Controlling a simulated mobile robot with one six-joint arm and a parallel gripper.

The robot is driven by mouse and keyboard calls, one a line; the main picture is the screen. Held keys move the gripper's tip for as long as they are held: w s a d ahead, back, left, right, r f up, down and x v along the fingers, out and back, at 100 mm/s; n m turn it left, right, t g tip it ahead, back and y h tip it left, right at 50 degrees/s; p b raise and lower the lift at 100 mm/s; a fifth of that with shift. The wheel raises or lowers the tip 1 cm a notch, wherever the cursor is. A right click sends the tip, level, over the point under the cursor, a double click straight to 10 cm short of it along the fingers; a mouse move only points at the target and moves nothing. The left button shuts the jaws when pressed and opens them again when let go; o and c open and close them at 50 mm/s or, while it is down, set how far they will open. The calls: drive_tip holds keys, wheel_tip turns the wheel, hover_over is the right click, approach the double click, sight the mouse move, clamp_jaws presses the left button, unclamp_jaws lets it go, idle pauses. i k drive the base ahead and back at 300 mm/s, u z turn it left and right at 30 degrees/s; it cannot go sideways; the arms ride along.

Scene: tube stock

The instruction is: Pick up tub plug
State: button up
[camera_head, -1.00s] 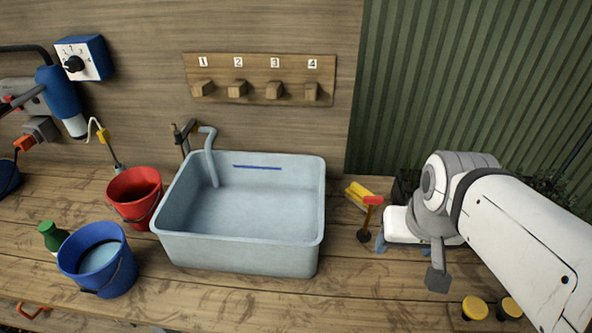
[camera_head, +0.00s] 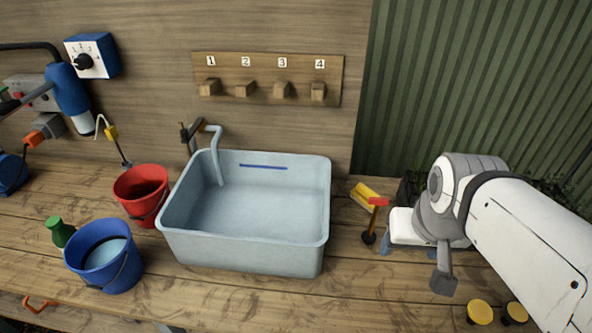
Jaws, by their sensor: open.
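An upright plug-like piece with a red cross handle (camera_head: 379,201), an orange stem and a dark round foot stands on the bench, right of the grey tub; it appears to be the tub plug. The tub (camera_head: 246,253) is empty, and its drain cannot be made out. My gripper (camera_head: 443,281) hangs below my white arm at the right, apart from the plug and to its right and nearer the front. Only one grey finger shows clearly; the other is hidden. Nothing is seen held in the open gripper.
A yellow item (camera_head: 364,194) lies behind the plug. A white-topped item (camera_head: 408,229) stands close to its right, partly behind my arm. Yellow knobs (camera_head: 480,312) are at the front right. A red bucket (camera_head: 140,194) and blue bucket (camera_head: 104,258) stand left of the tub.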

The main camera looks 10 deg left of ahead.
sight(369, 237)
drive_tip(key=u, duration=0.05)
drive_tip(key=k, duration=0.5)
drive_tip(key=z, duration=1.6)
drive_tip(key=k, duration=0.85)
drive_tip(key=u, duration=1.15)
drive_tip(key=i, duration=1)
